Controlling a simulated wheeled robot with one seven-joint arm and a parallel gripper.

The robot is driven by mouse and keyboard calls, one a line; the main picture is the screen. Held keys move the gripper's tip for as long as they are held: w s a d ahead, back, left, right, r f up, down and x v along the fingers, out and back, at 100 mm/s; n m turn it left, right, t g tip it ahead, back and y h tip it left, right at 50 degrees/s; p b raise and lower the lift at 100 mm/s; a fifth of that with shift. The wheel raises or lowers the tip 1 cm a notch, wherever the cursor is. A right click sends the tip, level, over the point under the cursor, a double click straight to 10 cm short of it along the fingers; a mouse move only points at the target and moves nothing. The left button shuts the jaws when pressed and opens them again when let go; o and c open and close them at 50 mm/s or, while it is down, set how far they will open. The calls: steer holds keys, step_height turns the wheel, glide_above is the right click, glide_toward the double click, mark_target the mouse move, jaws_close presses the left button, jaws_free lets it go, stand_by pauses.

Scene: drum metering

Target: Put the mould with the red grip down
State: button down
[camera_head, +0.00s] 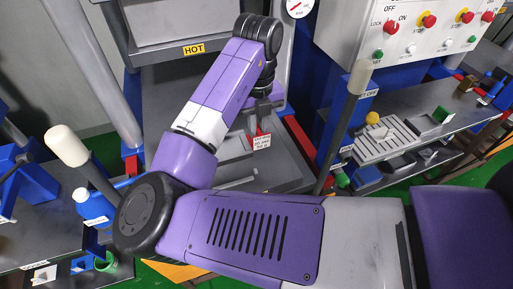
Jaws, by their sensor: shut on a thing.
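My gripper (262,116) reaches into the press bay under the HOT sign, partly hidden behind my purple and white arm. It is shut on what looks like the red grip (259,132) of the mould. A small white label with red print (262,143) shows just below the gripper. The mould's grey body (234,148) is mostly hidden by my arm. It is low over the grey press bed (282,172); I cannot tell whether it touches the bed.
The HOT-marked upper block (194,48) hangs above the bay between metal columns (108,75). Pale-knobbed levers stand left (68,146) and right (359,78). A slotted grey tray (386,142) and yellow ball (372,118) are on the right bench. A control panel (410,40) is behind.

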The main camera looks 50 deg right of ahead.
steer(key=shift+f+p, duration=0.4)
steer(key=shift+f, duration=3.7)
steer(key=shift+f, duration=0.15)
steer(key=c, duration=1.5)
jaws_free()
steer(key=shift+o, duration=0.2)
